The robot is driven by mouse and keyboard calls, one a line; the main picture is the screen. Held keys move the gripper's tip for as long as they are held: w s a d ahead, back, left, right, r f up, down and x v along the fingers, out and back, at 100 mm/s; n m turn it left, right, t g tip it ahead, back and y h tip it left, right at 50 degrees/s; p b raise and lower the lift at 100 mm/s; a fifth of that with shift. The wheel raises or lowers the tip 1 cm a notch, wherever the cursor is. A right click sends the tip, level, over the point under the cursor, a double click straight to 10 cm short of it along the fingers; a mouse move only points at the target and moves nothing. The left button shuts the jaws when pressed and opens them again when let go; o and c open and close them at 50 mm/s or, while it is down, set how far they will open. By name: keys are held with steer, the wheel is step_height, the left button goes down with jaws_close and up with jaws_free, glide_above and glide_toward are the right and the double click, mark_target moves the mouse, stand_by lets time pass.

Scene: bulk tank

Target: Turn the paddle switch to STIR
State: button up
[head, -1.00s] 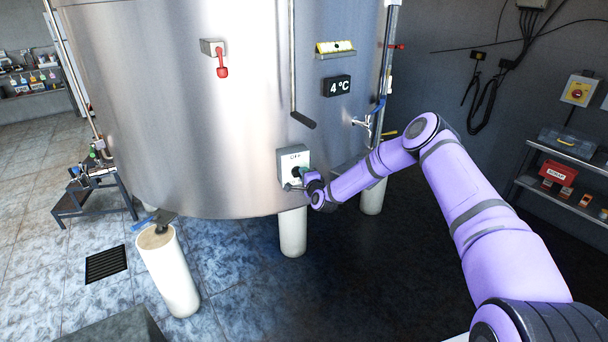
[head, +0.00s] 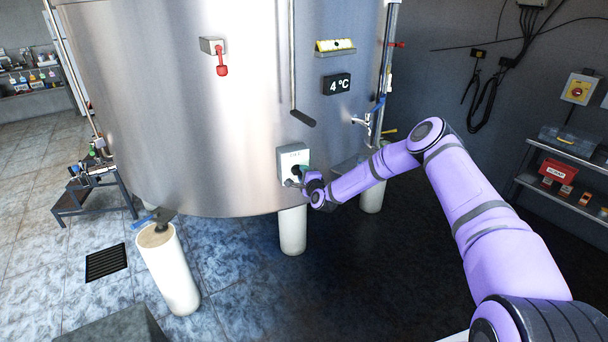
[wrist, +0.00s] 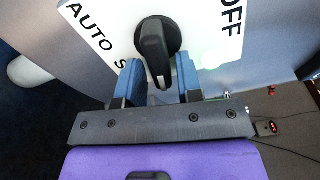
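The paddle switch (wrist: 155,45) is a black lever on a round black base, on a white plate (wrist: 97,32) lettered "OFF" at the right and "AUTO" with a following "S" at the left in the wrist view. The rest of that lettering is hidden, and I cannot tell which mark the lever points to. My gripper (wrist: 158,80) has its blue fingers on either side of the lever's end, with narrow gaps visible. In the head view my gripper (head: 304,182) is at the switch box (head: 292,155), low on the steel tank (head: 200,120).
A red-handled valve (head: 221,62) and a "4 °C" display (head: 337,84) are higher on the tank. A dark-gripped rod (head: 301,118) hangs above the box. A small tap (head: 365,122) is to its right. White tank legs (head: 292,230) stand below.

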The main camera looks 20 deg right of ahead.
steer(key=shift+o, duration=0.4)
steer(key=s+d, duration=0.1)
steer(key=s, duration=0.9)
steer(key=shift+s+d, duration=0.25)
steer(key=shift+s, duration=0.1)
